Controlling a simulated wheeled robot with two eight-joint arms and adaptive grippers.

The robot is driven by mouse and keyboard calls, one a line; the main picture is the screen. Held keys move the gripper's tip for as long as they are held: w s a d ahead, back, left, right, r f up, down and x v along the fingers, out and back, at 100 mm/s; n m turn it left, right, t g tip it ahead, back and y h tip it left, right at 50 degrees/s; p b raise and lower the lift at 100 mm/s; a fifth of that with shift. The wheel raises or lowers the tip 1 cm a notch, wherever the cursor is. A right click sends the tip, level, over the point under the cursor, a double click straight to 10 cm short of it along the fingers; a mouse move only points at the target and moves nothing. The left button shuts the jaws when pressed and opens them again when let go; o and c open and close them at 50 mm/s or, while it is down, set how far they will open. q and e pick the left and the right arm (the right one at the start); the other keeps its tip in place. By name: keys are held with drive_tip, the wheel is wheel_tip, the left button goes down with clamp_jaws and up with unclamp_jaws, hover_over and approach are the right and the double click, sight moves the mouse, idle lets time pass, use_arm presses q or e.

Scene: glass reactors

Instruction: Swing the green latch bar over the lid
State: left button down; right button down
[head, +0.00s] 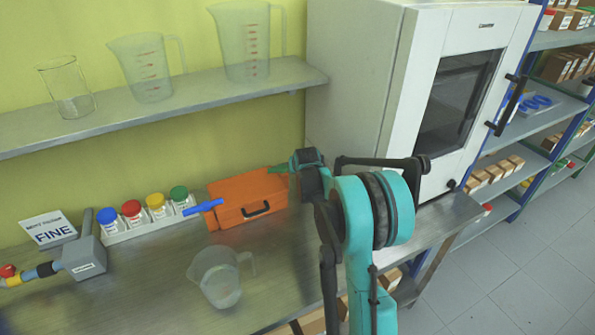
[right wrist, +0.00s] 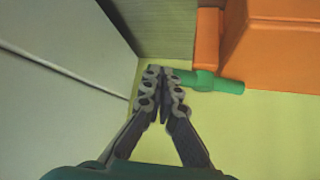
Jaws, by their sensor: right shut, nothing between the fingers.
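The orange case (head: 240,200) stands on the steel bench with its lid down and a dark handle on its front. The green latch bar (head: 280,169) is at the case's back right edge, partly hidden by my right arm. In the right wrist view the green bar (right wrist: 222,84) runs sideways beside the orange case (right wrist: 285,45), sticking out past its edge. My right gripper (right wrist: 165,75) is shut and empty, its fingertips at the bar's left end; I cannot tell if they touch. A blue bar (head: 203,207) sits at the case's left side. My left gripper is not in view.
A rack of jars with coloured caps (head: 150,217) is left of the case. A clear beaker (head: 220,277) stands in front. A shelf (head: 170,103) with glassware hangs above. A white oven cabinet (head: 360,70) rises close behind my right arm.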

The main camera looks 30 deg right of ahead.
drive_tip(key=shift+w+d, duration=0.3)
drive_tip(key=shift+d, duration=0.1)
drive_tip(key=shift+w+d, duration=0.1)
idle(0.6)
